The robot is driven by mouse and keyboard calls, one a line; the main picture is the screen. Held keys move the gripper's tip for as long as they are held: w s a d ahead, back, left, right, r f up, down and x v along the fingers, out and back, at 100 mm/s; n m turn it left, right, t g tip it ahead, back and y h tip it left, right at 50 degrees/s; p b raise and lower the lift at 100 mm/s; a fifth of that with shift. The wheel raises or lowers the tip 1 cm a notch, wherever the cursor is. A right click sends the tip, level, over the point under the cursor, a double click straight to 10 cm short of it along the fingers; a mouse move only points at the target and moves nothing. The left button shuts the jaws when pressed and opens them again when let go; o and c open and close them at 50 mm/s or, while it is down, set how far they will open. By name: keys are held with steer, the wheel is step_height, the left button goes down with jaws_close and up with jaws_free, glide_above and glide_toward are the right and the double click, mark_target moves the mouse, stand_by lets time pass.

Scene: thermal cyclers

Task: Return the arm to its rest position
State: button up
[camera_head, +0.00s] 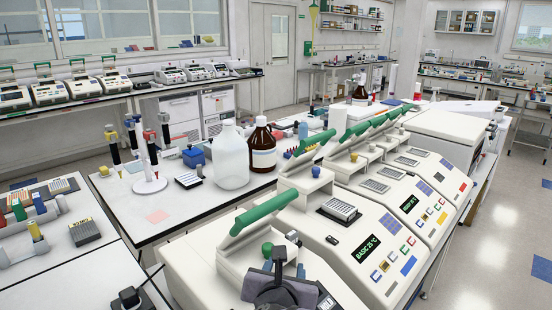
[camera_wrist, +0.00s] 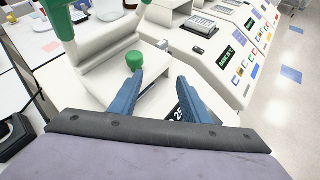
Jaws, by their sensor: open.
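My gripper (camera_head: 278,270) is at the bottom centre of the head view, above the front of the nearest white thermal cycler (camera_head: 195,265). In the wrist view my gripper's two blue fingers (camera_wrist: 163,95) are apart, with nothing between them. The nearest cycler's lid has a green handle (camera_head: 263,212) and a green knob (camera_head: 267,249). The knob also shows in the wrist view (camera_wrist: 136,60), just beyond the left fingertip; I cannot tell if they touch. Part of the cycler's front is hidden behind my gripper.
More cyclers with raised green-handled lids run back in a row; one holds a white tube block (camera_head: 340,209). A clear jug (camera_head: 230,156) and a brown bottle (camera_head: 262,146) stand on the bench to the left. The floor (camera_head: 490,240) at the right is open.

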steer(key=s+d+f+m+g+h, duration=0.2)
steer(key=s+d+f+m+g, duration=0.25)
steer(key=d+m, duration=0.3)
steer(key=s+d+f+m+g+h, duration=0.1)
steer(key=s+d+f+m+g, duration=0.2)
steer(key=s+d+f+m, duration=0.45)
steer(key=s+a+f+m+g+y, duration=0.1)
steer(key=s+m, duration=0.3)
steer(key=m, duration=0.5)
steer(key=s+f+m+g+y+p, duration=0.1)
steer(key=s+f+m+g+y, duration=0.2)
steer(key=m, duration=0.6)
steer(key=shift+s+a+f+g, duration=0.2)
steer(key=shift+s+a+g, duration=0.15)
steer(key=shift+s+g, duration=0.35)
steer(key=shift+s, duration=0.1)
